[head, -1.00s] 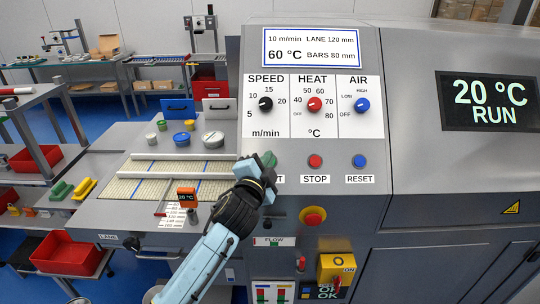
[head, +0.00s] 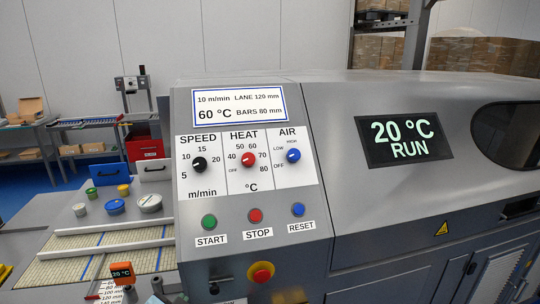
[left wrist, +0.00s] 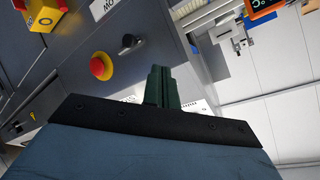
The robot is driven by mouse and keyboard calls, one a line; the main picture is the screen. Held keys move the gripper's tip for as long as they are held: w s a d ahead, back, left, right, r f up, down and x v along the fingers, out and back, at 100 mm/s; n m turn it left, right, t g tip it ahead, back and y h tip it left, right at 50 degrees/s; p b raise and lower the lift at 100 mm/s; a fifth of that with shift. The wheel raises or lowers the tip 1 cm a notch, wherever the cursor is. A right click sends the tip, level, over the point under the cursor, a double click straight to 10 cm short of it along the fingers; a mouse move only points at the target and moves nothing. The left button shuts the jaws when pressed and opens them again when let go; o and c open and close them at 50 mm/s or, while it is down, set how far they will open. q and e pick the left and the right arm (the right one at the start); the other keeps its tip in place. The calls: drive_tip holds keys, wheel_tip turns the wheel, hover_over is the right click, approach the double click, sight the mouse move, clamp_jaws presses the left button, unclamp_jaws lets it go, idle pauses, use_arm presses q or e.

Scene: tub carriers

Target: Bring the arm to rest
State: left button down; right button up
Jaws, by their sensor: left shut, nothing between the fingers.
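My left gripper (left wrist: 160,86) shows in the left wrist view as two dark green fingers pressed together, with nothing between them. It is in front of the machine's grey lower panel, near a red mushroom button (left wrist: 102,66) on a yellow base and a black knob (left wrist: 131,43). In the head view only a small part of the arm may show at the bottom edge, and the fingers are not clear there. My right gripper is in neither view.
The control panel has green START (head: 209,221), red STOP (head: 255,215) and blue RESET (head: 298,209) buttons below three dials. The display (head: 404,137) reads 20 °C RUN. The lane (head: 100,265) with white bars lies left; tubs (head: 149,203) stand behind it.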

use_arm(q)
drive_tip(key=s+f+n+g+h, duration=0.1)
drive_tip(key=s+f+n+g, duration=0.3)
drive_tip(key=s, duration=0.9)
drive_tip(key=s+f+n+g, duration=0.1)
drive_tip(key=s+f+g, duration=0.3)
drive_tip(key=s, duration=0.9)
wheel_tip(320, 180, down, 33)
drive_tip(key=s+g+b, duration=0.2)
drive_tip(key=b, duration=0.7)
drive_tip(key=s+a+f+b, duration=0.1)
drive_tip(key=s+f+b, duration=0.3)
drive_tip(key=s+f, duration=0.4)
drive_tip(key=s+a+f+g+b, duration=0.1)
drive_tip(key=s+f+b, duration=0.3)
drive_tip(key=f, duration=1)
drive_tip(key=s+a, duration=0.1)
drive_tip(key=s, duration=0.2)
drive_tip(key=shift+s+a+f+m, duration=0.2)
drive_tip(key=shift+s+m, duration=0.1)
drive_tip(key=shift+s, duration=0.1)
